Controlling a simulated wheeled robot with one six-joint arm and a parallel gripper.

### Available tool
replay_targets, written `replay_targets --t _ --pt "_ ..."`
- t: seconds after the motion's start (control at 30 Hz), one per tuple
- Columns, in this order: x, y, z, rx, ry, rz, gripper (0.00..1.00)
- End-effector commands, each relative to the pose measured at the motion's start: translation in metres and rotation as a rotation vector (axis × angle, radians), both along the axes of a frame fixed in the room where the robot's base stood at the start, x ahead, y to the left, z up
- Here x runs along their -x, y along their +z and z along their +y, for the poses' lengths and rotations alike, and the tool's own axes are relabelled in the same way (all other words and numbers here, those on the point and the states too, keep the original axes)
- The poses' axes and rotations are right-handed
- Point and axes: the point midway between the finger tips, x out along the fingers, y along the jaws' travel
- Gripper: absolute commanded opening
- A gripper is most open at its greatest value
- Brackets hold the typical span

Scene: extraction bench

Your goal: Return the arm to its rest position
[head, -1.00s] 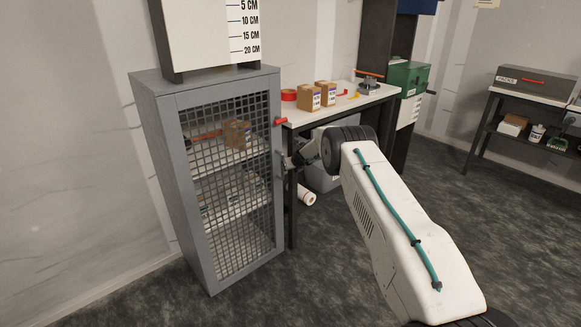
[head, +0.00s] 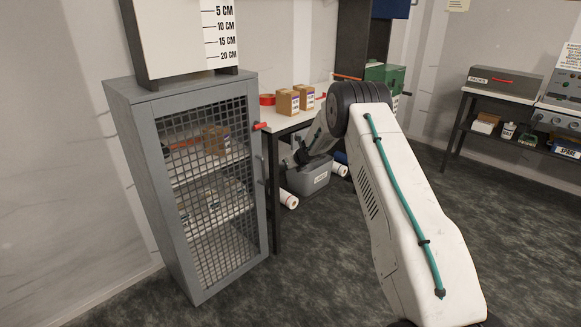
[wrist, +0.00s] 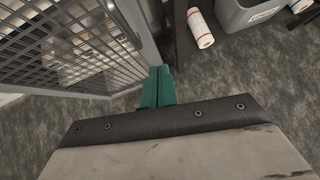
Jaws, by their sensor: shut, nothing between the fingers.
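My gripper (wrist: 158,88) shows in the wrist view as two green fingers pressed together, with nothing between them. Below it in that view is the dark, screwed edge of my wrist. In the head view my gripper is small and partly hidden by my own arm, just right of the grey mesh-door cabinet (head: 133,125). The cabinet door is shut. The mesh door (wrist: 75,45) also shows at the left of the wrist view, with the fingers close to its edge; I cannot tell whether they touch.
A white-topped bench (head: 276,128) with cardboard boxes (head: 288,103) stands behind the cabinet. A grey bin (head: 309,181) and white rolls (head: 288,199) lie under it. A dark side table (head: 455,130) stands far right. The floor at the right is clear.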

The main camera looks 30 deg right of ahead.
Motion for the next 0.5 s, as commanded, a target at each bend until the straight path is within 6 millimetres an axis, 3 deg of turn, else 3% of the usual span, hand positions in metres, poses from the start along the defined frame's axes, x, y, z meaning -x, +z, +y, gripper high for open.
replay_targets --t 0.33,0.43,0.5 --pt "0.004 0.004 -0.003 -0.026 -0.036 0.006 0.00" --pt "0.004 0.003 -0.015 -0.076 -0.169 0.010 0.00" --pt "0.013 -0.009 -0.027 -0.143 -0.328 0.029 0.00"
